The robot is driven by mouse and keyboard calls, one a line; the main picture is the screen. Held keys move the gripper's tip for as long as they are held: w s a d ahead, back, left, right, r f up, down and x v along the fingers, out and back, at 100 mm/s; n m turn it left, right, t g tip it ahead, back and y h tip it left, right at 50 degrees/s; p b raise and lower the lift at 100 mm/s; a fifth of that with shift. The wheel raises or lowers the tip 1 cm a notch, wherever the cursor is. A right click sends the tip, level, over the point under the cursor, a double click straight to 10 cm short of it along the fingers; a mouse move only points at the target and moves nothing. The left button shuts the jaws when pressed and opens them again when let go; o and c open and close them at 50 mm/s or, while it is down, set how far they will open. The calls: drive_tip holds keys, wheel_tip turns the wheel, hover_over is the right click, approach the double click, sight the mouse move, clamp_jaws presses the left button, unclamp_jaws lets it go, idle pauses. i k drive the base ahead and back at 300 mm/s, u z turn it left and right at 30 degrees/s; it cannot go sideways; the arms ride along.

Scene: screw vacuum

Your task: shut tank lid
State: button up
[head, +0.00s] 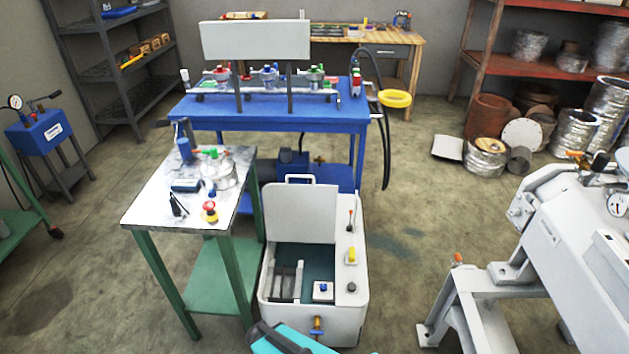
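The white tank (350,312) stands on the floor at the middle of the head view. Its lid (300,212) is open and stands nearly upright at the back of the opening, with a handle (300,178) on its top edge. Inside the opening show a dark teal interior (318,262), upright grey plates (288,280) and a small white block with a blue knob (323,290). A teal and black part, probably of my arm, shows at the bottom edge in front of the tank. No gripper fingers show.
A metal-topped table (150,205) with green legs stands close at the tank's left, holding small tools. A blue bench (200,112) is behind. A white machine on a stand (490,280) is at the right. Floor (405,215) between tank and machine is clear.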

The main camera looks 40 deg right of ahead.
sight(293, 211)
drive_tip(key=z, duration=0.7)
drive_tip(key=k, duration=0.5)
drive_tip(key=z, duration=0.05)
drive_tip(key=i, duration=0.6)
drive_tip(key=u, duration=0.15)
